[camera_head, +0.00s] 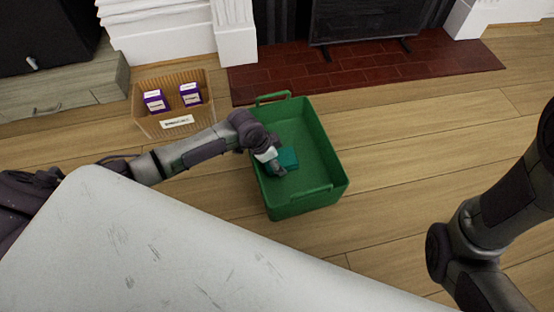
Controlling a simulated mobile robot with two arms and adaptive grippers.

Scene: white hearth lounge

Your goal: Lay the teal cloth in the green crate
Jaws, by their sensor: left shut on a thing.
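The green crate (322,160) stands on the wooden floor, open at the top. The teal cloth (288,158) shows as a small folded block within the crate's outline, near its left wall. My left gripper (278,167) reaches over the crate's left side and is shut on the cloth. I cannot tell whether the cloth touches the crate's floor. Part of the cloth is hidden behind the gripper. My right arm shows at the right edge, but its gripper is out of view.
A red brick hearth (430,65) lies behind. A white surface (180,250) fills the lower left foreground. Floor right of the crate is clear.

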